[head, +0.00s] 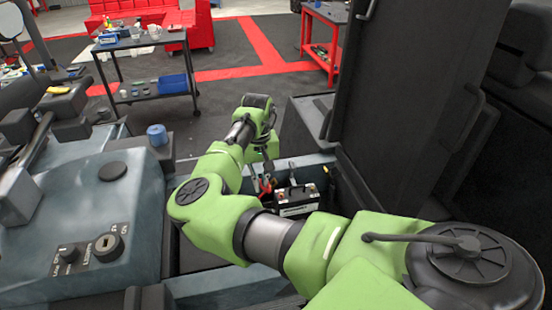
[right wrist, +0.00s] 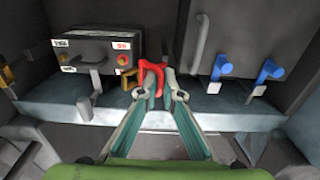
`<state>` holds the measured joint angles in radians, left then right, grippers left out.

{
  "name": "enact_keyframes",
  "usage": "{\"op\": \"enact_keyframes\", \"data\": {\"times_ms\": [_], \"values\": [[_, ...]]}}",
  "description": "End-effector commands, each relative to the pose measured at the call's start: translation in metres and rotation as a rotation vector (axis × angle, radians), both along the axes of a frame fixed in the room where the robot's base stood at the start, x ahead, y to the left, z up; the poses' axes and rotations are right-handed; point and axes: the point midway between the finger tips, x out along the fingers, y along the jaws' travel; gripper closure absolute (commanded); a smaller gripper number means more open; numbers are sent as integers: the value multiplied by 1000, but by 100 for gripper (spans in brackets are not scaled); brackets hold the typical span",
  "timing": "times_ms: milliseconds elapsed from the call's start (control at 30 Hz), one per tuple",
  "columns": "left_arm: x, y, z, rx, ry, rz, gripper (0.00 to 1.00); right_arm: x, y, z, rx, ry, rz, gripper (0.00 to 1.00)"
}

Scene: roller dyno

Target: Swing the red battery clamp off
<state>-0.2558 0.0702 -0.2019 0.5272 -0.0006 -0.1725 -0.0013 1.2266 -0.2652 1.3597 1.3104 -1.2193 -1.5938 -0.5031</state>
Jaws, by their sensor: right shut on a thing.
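The red battery clamp (right wrist: 151,76) is between the fingertips of my right gripper (right wrist: 160,92) in the right wrist view. The gripper is shut on it. The clamp is just right of the battery (right wrist: 95,46), a dark box with a white-and-red label and two brass-coloured terminals. In the head view the red clamp (head: 265,187) shows small at the left of the battery (head: 296,208), below my right gripper (head: 262,172). The arm partly hides the bay there. My left gripper is not in view.
Two blue-handled levers (right wrist: 268,71) stand right of the gripper. A tall dark panel (head: 405,100) rises right of the bay. A console with a key switch (head: 108,244) lies at the left. A dark table (head: 140,42) and a red cart (head: 322,40) stand farther back.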

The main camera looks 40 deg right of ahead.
Motion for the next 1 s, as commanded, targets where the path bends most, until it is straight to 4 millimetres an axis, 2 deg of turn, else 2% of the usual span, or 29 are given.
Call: {"op": "enact_keyframes", "data": {"times_ms": [567,833,900,1000], "values": [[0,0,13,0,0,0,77,9,19,0,4,3,2,100],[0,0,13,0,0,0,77,11,22,-1,6,1,2,100],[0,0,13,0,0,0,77,11,22,-1,6,1,2,81],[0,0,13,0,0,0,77,11,22,-1,5,1,2,59]]}}
